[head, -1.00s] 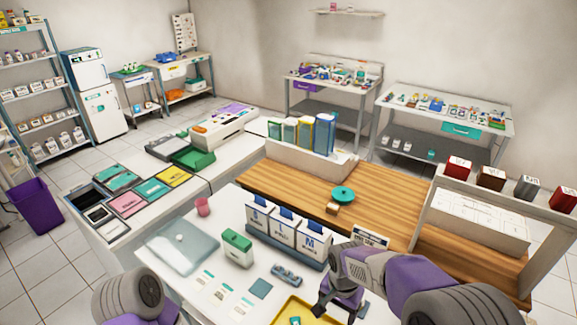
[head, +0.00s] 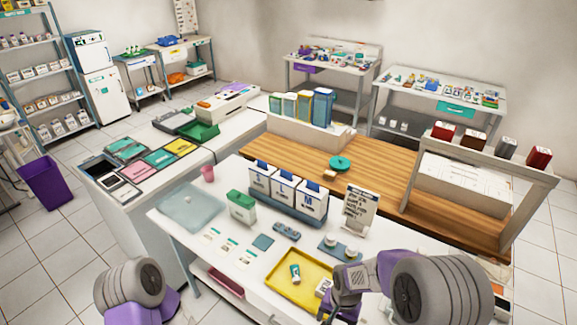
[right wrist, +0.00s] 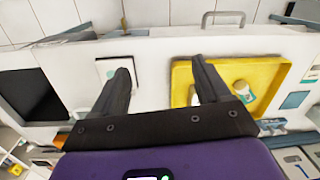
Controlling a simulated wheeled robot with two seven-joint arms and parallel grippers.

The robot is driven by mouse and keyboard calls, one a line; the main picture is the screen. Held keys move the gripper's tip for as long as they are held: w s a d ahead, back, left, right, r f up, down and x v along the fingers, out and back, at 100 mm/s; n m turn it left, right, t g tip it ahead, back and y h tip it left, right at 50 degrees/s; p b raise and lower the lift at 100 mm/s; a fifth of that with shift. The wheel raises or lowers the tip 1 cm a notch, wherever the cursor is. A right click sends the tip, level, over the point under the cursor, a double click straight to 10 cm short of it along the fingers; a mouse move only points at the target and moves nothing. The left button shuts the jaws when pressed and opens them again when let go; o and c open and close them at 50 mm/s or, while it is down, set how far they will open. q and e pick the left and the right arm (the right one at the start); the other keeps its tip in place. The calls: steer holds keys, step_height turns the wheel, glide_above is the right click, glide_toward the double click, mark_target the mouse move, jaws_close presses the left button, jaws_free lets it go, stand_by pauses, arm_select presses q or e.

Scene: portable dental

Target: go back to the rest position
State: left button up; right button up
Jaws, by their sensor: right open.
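My right arm comes in from the lower right of the head view. Its purple gripper is low at the bottom edge, beside the right side of the yellow tray (head: 272,282), and its fingertips are not clear there. In the right wrist view my right gripper (right wrist: 160,78) is open, with its two dark fingers wide apart and nothing between them. One finger overlaps the tray's edge in that view. My left arm shows at the lower left of the head view as a grey wheel-like joint and a purple link; its gripper is out of the picture.
A white-and-teal tube (head: 295,273) lies in the tray. A small white box (head: 323,288) is close to my right arm. A printed sign (head: 359,208), a blue-grey holder with white boxes (head: 287,192) and a green-topped box (head: 242,207) stand farther back on the white table.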

steer(key=s+a+f+n+y+b, duration=0.1)
steer(key=s+f+b, duration=0.2)
steer(key=s+f, duration=0.4)
steer(key=s+a+f+n+y+b, duration=0.1)
steer(key=s+f, duration=0.6)
steer(key=f, duration=0.8)
steer(key=a+y+b, duration=0.1)
steer(key=b, duration=0.1)
steer(key=shift+s+f+n+t+b, duration=0.2)
steer(key=shift+n+t+b, duration=0.1)
steer(key=shift+t+b, duration=0.1)
